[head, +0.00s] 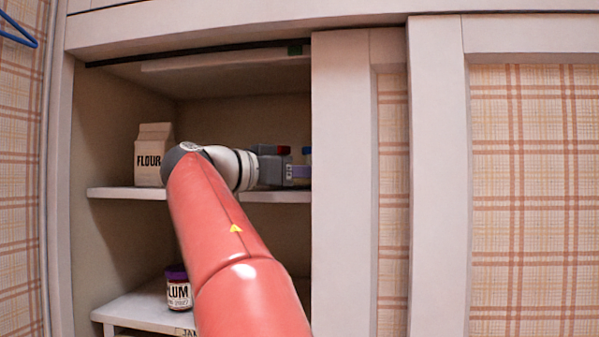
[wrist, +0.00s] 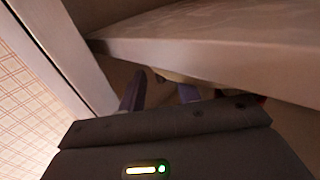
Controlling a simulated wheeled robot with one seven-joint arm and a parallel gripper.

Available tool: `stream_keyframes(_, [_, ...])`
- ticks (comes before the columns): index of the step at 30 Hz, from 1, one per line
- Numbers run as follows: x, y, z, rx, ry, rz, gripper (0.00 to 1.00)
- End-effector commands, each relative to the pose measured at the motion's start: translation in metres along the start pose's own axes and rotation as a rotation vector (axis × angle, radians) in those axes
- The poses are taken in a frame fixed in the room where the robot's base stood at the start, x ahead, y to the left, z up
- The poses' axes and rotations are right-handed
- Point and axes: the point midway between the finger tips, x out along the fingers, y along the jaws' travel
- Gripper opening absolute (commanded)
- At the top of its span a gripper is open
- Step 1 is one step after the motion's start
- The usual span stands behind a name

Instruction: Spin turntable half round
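The turntable cannot be made out for sure in either view; my arm and the cupboard's right panel cover much of the upper shelf. My gripper (head: 272,170) reaches into the cupboard just above the upper shelf (head: 125,193), near its right end. Red-topped (head: 283,150) and blue-topped (head: 308,153) items show behind and beside it, partly hidden. In the wrist view, the two fingers of my gripper (wrist: 160,88) stand apart below a pale board's edge. A small pale surface (wrist: 165,75) shows past them; I cannot tell whether they touch it.
A flour carton (head: 153,153) stands on the upper shelf, left of my arm. A plum jar (head: 178,288) stands on the lower shelf (head: 135,308). The white panel (head: 340,180) closes off the cupboard's right side, close to my gripper.

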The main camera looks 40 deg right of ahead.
Motion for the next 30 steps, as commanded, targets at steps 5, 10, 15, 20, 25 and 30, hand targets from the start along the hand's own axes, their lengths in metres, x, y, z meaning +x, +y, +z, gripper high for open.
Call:
stream_keyframes(5, [0.0, 0.0, 0.0, -0.001, 0.0, 0.0, 0.26])
stream_keyframes(10, [0.0, 0.0, 0.0, -0.001, 0.0, 0.0, 0.04])
stream_keyframes(15, [0.0, 0.0, 0.0, -0.001, 0.0, 0.0, 0.0])
stream_keyframes(20, [0.001, 0.001, 0.001, 0.0, 0.0, 0.0, 0.0])
stream_keyframes(25, [0.01, 0.007, 0.001, 0.001, 0.0, 0.002, 0.0])
stream_keyframes(30, [0.01, 0.007, 0.0, 0.0, -0.001, 0.004, 0.0])
